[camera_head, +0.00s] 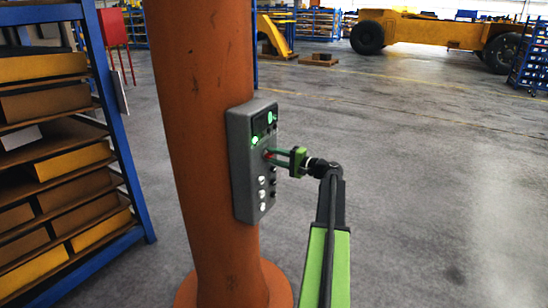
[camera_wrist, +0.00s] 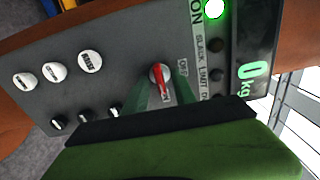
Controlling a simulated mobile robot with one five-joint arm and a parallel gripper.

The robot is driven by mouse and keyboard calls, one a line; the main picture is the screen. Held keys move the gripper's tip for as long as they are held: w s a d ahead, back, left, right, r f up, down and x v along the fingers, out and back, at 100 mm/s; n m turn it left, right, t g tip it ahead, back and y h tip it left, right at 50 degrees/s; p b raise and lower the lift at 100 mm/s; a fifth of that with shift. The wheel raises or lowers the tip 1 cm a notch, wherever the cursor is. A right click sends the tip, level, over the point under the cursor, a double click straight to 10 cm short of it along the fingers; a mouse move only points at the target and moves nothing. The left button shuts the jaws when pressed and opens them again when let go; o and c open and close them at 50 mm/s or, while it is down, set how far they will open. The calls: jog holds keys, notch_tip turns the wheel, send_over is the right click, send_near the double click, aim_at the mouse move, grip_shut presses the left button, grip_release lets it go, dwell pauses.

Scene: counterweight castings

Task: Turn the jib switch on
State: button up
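The jib switch is a round knob with a red pointer handle (camera_wrist: 158,80) on a grey control panel (camera_head: 240,165). In the wrist view its red handle runs nearly along the picture's vertical, slightly tilted. A label beside it is partly readable. My gripper (camera_head: 271,155) reaches the panel's front face from the right, at the red switch. In the wrist view my green fingers (camera_wrist: 160,92) stand on either side of the red handle, with a gap visible between them. The fingers partly hide the panel below the knob. Whether they touch the knob is unclear.
The panel is mounted on an orange column (camera_head: 205,120). It carries white push buttons (camera_wrist: 57,72), small black knobs, a lit green lamp (camera_wrist: 214,9) and a green display (camera_wrist: 251,77) reading 0 kg. A blue shelf rack (camera_head: 122,140) stands left. The floor (camera_head: 420,180) at right is clear.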

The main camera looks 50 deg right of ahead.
jog(key=v, duration=1.7)
jog(key=shift+s, duration=0.2)
jog(key=w+a+f+n+g+y, duration=0.1)
jog(key=w+a+f+n+g, duration=0.3)
jog(key=a, duration=0.7)
jog(key=w+a+f+n+g+y, duration=0.1)
jog(key=w+a+f+g, duration=0.2)
jog(key=w+a+f, duration=0.55)
jog(key=w+a+f+n+g+y, duration=0.1)
jog(key=w+a+f+n+g, duration=0.15)
jog(key=a, duration=1.05)
jog(key=s+a+f+n+g+h, duration=0.2)
jog(key=a+f, duration=0.1)
jog(key=a, duration=0.6)
jog(key=s+a+f+n+g+h, duration=0.2)
jog(key=a+f+n+g+h, duration=0.1)
jog(key=a, duration=0.6)
jog(key=s+a+f+n+g+h, duration=0.2)
jog(key=a+f+n+g, duration=0.1)
jog(key=a, duration=0.6)
jog(key=shift+s, duration=0.15)
jog(key=shift+a, duration=0.2)
